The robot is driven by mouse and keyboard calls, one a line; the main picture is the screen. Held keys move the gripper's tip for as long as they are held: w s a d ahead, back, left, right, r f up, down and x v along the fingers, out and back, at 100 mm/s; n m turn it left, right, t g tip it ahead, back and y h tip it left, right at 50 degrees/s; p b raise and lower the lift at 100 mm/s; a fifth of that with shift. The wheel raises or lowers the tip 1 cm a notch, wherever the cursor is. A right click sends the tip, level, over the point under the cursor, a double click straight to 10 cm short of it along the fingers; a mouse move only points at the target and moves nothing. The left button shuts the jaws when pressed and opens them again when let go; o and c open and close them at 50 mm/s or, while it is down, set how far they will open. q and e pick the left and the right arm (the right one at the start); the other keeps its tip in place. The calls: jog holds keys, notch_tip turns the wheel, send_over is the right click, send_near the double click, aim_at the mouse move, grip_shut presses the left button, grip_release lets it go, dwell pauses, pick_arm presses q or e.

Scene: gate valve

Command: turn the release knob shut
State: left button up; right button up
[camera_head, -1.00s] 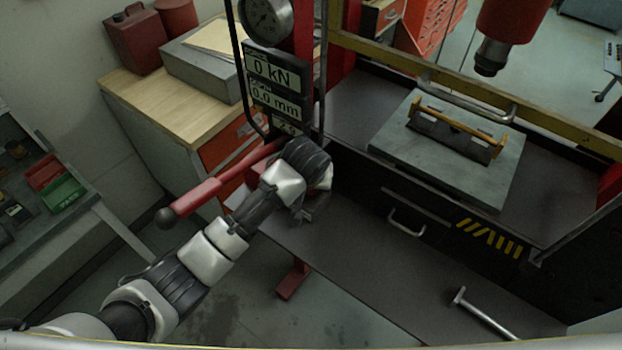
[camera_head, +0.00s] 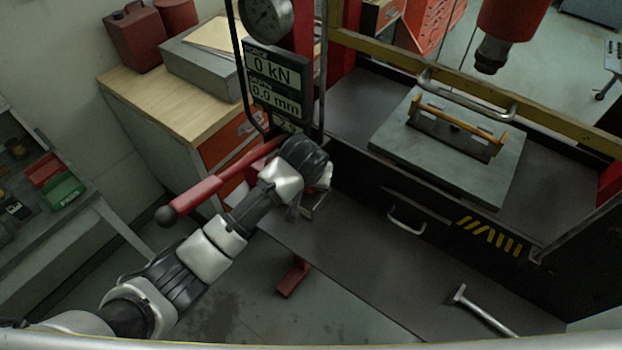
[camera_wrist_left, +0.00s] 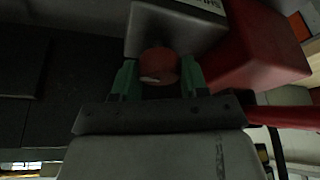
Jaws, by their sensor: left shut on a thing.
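The release knob (camera_wrist_left: 158,65) is a red round knob in front of a grey block (camera_wrist_left: 175,25) in the left wrist view. My left gripper (camera_wrist_left: 160,78) has its two green fingers on either side of the knob and is shut on it. In the head view my left arm reaches to the pump beside the press, and its wrist hides the knob and the fingertips. The red pump lever (camera_head: 215,187) with a black ball end sticks out to the left of my wrist. My right gripper is not in view.
A display (camera_head: 275,85) reading 0 kN and 0.0 mm stands just behind my wrist, below a round gauge (camera_head: 266,18). A steel plate (camera_head: 450,150) with a yellow-edged fixture lies on the press bed. A hammer-like tool (camera_head: 485,312) lies on the lower shelf at the right.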

pick_arm(q)
jog(key=m+h, duration=0.1)
jog(key=m, duration=0.2)
jog(key=m+g+h, duration=0.1)
jog(key=m, duration=0.2)
jog(key=shift+w+a, duration=0.1)
jog(key=m+g, duration=0.1)
jog(key=m, duration=0.1)
jog(key=m+h, duration=0.1)
jog(key=m, duration=0.2)
jog(key=shift+g, duration=0.4)
jog(key=shift+m, duration=0.3)
jog(key=o, duration=0.9)
jog(key=shift+o, duration=0.2)
jog(key=b+v, duration=0.3)
jog(key=v, duration=0.8)
jog(key=shift+a, duration=0.1)
